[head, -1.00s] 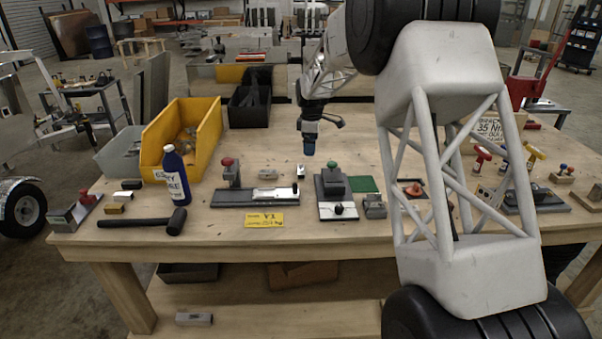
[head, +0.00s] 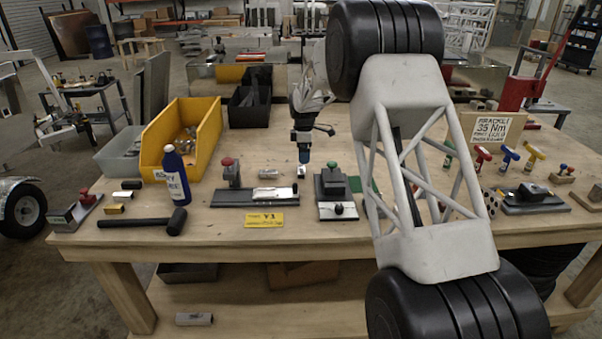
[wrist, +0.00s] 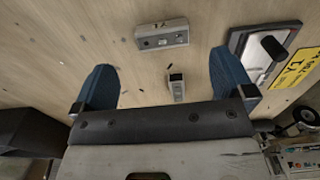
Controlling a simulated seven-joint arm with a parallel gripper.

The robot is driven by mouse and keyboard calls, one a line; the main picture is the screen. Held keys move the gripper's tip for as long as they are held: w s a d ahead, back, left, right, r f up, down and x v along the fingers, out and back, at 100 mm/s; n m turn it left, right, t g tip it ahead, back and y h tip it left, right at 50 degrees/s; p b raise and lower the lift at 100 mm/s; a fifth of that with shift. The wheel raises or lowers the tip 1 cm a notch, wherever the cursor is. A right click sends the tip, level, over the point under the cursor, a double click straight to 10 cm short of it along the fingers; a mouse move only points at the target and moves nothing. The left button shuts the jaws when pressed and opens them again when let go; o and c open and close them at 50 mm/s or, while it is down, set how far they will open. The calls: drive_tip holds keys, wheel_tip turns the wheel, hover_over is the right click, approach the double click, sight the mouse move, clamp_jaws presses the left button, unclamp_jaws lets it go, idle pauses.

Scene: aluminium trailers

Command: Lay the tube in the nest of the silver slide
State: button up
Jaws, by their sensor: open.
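The silver slide (head: 275,193) sits on the right part of a long grey fixture with a red knob. It appears to be the pale dark-framed plate in the wrist view (wrist: 241,42). A short silver piece that looks like the tube (head: 270,174) lies on the table just behind the slide. My gripper (head: 303,157) is to the right of that piece, pointing down above the table. In the wrist view my open gripper (wrist: 163,66) has two blue fingers wide apart, with nothing held. A small grey block (wrist: 176,86) shows between them.
A second fixture with a green knob (head: 332,168) stands right of the slide. A blue bottle (head: 175,175), a mallet (head: 150,222) and a yellow bin (head: 195,135) are at left. A yellow tag (head: 264,218) lies in front. My arm hides part of the right side.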

sight(301, 171)
drive_tip(key=shift+f, duration=0.9)
drive_tip(key=shift+s+f, duration=0.1)
drive_tip(key=shift+f, duration=2.5)
drive_tip(key=c, duration=1)
